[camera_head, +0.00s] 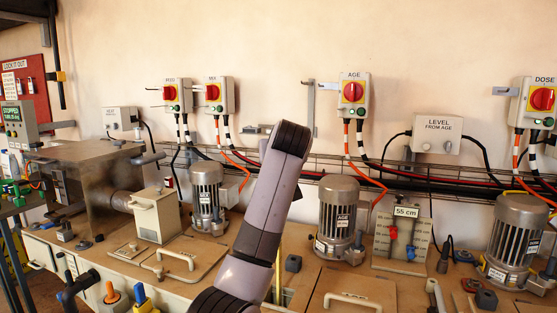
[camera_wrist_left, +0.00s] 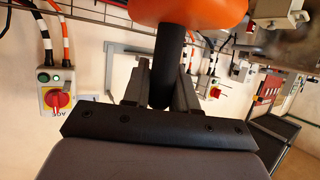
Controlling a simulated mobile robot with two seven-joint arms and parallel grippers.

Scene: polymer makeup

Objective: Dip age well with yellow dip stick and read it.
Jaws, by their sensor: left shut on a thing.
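In the left wrist view, my left gripper (camera_wrist_left: 158,88) is shut on an upright black handle with a wide orange part (camera_wrist_left: 200,12) at the picture's top. In the head view, my left arm rises at the centre and hides the gripper and held handle. A thin yellow upright strip (camera_head: 278,262) shows just right of that arm, above the bench. It looks like the yellow dip stick; whether it joins the held handle is hidden. The AGE motor (camera_head: 338,215) stands right of it, behind a flat lid with a handle (camera_head: 350,299). My right gripper is out of view.
A "55 cm" sign (camera_head: 406,211) stands by a small board. An orange-capped piece (camera_head: 112,292) and a blue-capped piece (camera_head: 140,295) stand at the front left. The MIX motor (camera_head: 206,195), a metal cabinet (camera_head: 100,180) and the DOSE motor (camera_head: 512,240) crowd the bench.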

